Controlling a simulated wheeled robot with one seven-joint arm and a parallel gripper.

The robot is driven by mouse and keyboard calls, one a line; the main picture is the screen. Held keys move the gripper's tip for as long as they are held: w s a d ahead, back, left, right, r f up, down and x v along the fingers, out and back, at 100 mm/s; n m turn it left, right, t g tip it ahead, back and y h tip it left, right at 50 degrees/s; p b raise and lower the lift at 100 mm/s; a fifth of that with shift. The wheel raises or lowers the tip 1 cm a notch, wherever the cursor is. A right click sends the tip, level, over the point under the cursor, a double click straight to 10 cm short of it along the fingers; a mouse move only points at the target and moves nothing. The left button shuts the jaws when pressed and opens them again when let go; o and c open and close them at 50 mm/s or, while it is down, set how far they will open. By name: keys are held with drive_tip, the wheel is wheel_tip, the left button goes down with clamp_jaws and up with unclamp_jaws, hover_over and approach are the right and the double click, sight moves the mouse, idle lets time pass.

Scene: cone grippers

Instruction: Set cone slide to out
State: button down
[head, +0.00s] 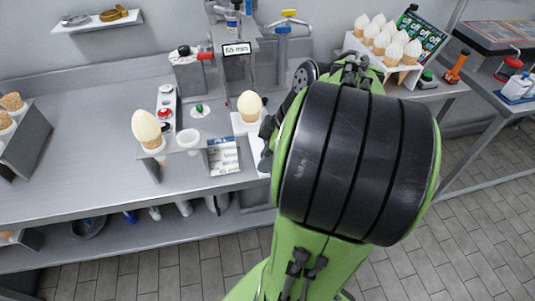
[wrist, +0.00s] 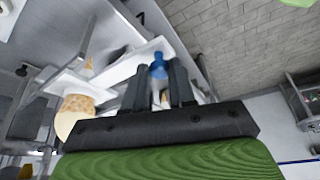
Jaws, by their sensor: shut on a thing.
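My gripper (wrist: 159,72) shows in the wrist view, its two dark fingers shut on a blue knob (wrist: 159,64). The knob sits by a long white bar (wrist: 128,68), which appears to be the cone slide. A filled cone (wrist: 73,117) stands just left of my fingers in the wrist view. In the head view my green and black arm hides most of the gripper and the knob. A cone with a pale top (head: 249,105) stands on a white holder just left of the arm there. How far the slide is out cannot be told.
Another filled cone (head: 147,130) stands in a small counter stand. A dispenser with a display (head: 237,49) rises behind. A rack of several white-topped cones (head: 388,42) is at the back right. A grey cone holder (head: 32,137) is at the left edge.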

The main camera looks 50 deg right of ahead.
drive_tip(key=shift+s, duration=0.15)
drive_tip(key=c, duration=1.2)
unclamp_jaws()
drive_tip(key=shift+a, duration=0.1)
drive_tip(key=shift+c, duration=0.2)
drive_tip(key=o, duration=0.3)
drive_tip(key=shift+s, duration=0.15)
drive_tip(key=shift+r, duration=0.15)
drive_tip(key=p+v, duration=0.9)
drive_tip(key=v, duration=0.6)
drive_tip(key=shift+r, duration=0.2)
